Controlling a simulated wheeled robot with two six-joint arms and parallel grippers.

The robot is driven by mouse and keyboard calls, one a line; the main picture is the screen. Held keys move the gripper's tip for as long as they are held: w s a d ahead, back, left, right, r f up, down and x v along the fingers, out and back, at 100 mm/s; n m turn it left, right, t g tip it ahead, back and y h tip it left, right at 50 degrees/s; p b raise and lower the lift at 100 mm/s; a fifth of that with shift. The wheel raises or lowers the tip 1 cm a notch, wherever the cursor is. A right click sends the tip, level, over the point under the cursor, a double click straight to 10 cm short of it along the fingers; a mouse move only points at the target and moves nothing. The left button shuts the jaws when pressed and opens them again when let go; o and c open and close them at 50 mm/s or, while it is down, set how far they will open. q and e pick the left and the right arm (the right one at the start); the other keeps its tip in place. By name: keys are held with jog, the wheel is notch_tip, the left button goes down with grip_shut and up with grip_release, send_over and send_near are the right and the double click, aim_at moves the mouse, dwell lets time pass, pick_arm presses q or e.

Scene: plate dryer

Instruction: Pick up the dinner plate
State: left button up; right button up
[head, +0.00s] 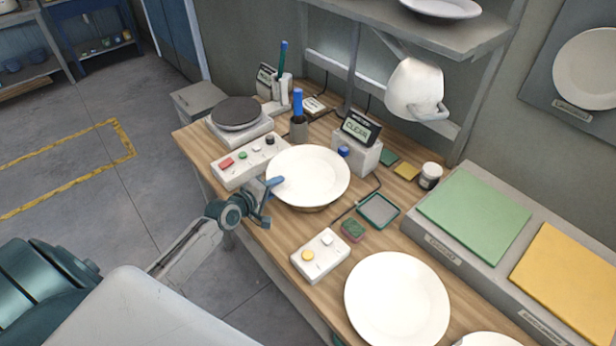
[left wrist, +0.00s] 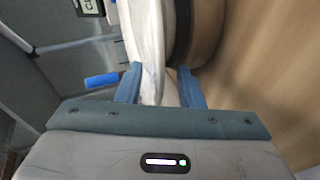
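The white dinner plate (head: 312,175) lies on a low round brown support (head: 312,208) near the middle of the bench. My left gripper (head: 270,198) is at the plate's left rim, one blue finger above it and the other lower, at the bench's edge. In the left wrist view the plate's rim (left wrist: 151,50) passes between the two fingers (left wrist: 160,85). A gap shows between the rim and the right-hand finger, so the gripper is open around the rim. My right gripper is not in view.
Another white plate (head: 397,302) lies at the bench's front right. A button box (head: 320,256), a sponge (head: 353,230), a control panel (head: 246,161) and a "CLEAR" display (head: 359,128) stand close to the dinner plate.

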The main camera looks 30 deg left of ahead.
pick_arm(q)
jog(key=shift+c, duration=0.2)
grip_shut()
jog(key=shift+r, duration=0.1)
